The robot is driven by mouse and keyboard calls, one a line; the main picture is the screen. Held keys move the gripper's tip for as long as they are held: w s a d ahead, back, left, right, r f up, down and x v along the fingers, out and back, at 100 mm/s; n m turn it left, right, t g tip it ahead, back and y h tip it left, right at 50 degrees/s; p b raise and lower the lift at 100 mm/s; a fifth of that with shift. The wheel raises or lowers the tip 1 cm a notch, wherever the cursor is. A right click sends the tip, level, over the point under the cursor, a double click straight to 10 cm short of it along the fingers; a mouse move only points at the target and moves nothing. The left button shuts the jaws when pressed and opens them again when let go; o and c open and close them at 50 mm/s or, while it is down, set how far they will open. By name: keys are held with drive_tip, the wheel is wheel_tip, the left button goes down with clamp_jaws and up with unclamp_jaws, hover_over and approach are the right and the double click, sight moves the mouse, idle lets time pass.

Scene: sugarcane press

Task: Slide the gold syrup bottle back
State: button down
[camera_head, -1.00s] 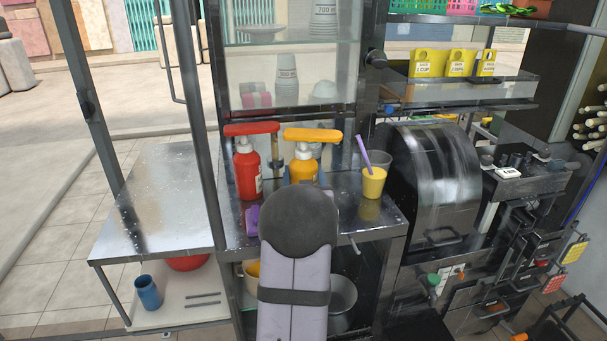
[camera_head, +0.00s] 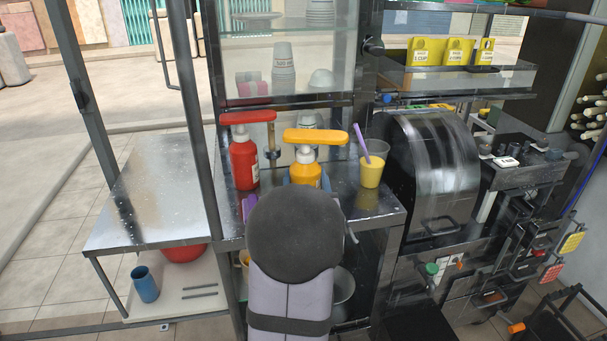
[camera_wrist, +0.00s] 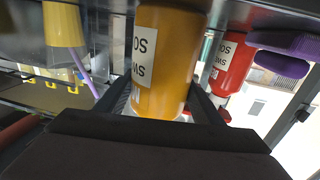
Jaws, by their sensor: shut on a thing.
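The gold syrup bottle (camera_head: 305,172) stands on the steel counter, with an orange-yellow pump bar (camera_head: 316,136) on top. My arm's dark rounded wrist hides its lower part in the head view. In the wrist view, which looks upside down, the gold bottle (camera_wrist: 165,60) with its white label sits between the two dark fingers of my gripper (camera_wrist: 162,98). The gripper is shut on the bottle's sides. The bottle's base is not clear in either view.
A red syrup bottle (camera_head: 244,165) stands close on the left, with a purple object (camera_head: 250,205) in front of it. A yellow cup (camera_head: 371,172) with a purple straw stands on the right. A glass cabinet (camera_head: 290,60) rises behind. The counter's front edge is near my wrist.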

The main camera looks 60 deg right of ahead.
drive_tip(key=shift+v, duration=0.8)
drive_tip(key=shift+c, duration=2.2)
unclamp_jaws()
drive_tip(key=shift+s, duration=0.15)
drive_tip(key=b+v, duration=0.1)
drive_tip(key=v, duration=0.4)
drive_tip(key=shift+a+f+b, duration=0.15)
drive_tip(key=shift+f+b, duration=0.05)
drive_tip(key=shift+b, duration=0.75)
drive_tip(key=shift+s+a+b, duration=0.2)
drive_tip(key=shift+a+b, duration=0.1)
drive_tip(key=shift+b, duration=0.65)
drive_tip(key=shift+s+a+r+b, duration=0.15)
drive_tip(key=shift+s+a+b, duration=0.25)
drive_tip(key=shift+b, duration=0.4)
